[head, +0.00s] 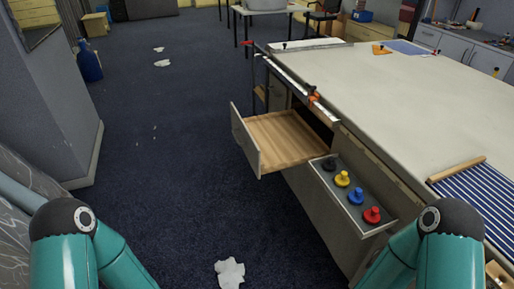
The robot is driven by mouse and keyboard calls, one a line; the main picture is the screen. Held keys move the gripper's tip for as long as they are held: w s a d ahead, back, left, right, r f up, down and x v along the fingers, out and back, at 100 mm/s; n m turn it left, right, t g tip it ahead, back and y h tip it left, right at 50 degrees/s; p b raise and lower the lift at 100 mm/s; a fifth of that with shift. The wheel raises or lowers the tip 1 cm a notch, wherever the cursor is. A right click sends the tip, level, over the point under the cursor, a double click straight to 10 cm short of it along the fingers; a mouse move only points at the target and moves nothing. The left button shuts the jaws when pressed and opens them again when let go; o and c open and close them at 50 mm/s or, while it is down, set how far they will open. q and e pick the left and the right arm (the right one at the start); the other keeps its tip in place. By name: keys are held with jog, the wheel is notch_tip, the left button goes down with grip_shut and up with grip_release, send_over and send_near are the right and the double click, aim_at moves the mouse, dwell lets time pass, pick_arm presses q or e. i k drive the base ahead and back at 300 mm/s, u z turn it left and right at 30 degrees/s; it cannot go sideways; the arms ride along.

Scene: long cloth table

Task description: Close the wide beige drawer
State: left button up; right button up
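The wide beige drawer (288,138) sticks out from the left side of the long cloth table (400,95). It stands open, its front panel towards the aisle on the left. Its wooden inside is bare in the part I see. Only teal links of my two arms show at the bottom left and bottom right. Neither of my grippers is in view, so their fingers are hidden from me and nothing of mine is seen touching the drawer.
A shelf (373,225) on the table's side, nearer than the drawer, holds several coloured knobs. A striped blue cloth (480,198) lies on the table. Dark carpet (170,140) left of the drawer is mostly clear, with white scraps (230,272). A blue bottle (89,62) stands by the left wall.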

aim_at(271, 142)
jog(key=u, duration=0.15)
jog(key=i, duration=0.9)
jog(key=z, duration=0.05)
